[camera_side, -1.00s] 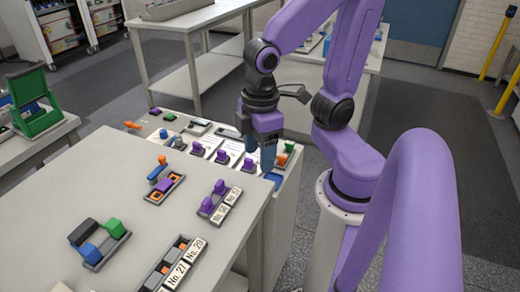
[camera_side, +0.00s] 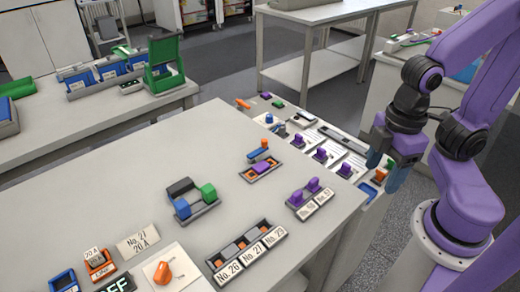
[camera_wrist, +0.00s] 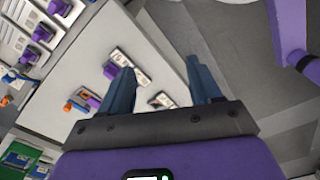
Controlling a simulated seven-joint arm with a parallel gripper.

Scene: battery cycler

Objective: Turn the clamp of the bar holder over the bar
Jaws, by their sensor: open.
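A small grey holder (camera_side: 258,174) stands on the pale table. It carries a purple bar-like block (camera_side: 261,167), a blue arm (camera_side: 258,155) and an orange knob (camera_side: 264,143). I take this for the bar holder with its clamp, but cannot be certain. The blue arm seems to lie behind the purple block rather than across it. An orange and blue part with a purple block (camera_wrist: 92,101) also shows in the wrist view, left of my fingers.
A holder with black, blue and green blocks (camera_side: 193,206) stands left of it. Numbered slots (camera_side: 247,254) and an orange switch (camera_side: 163,272) are in front. A lower panel (camera_side: 335,142) has several knobs.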

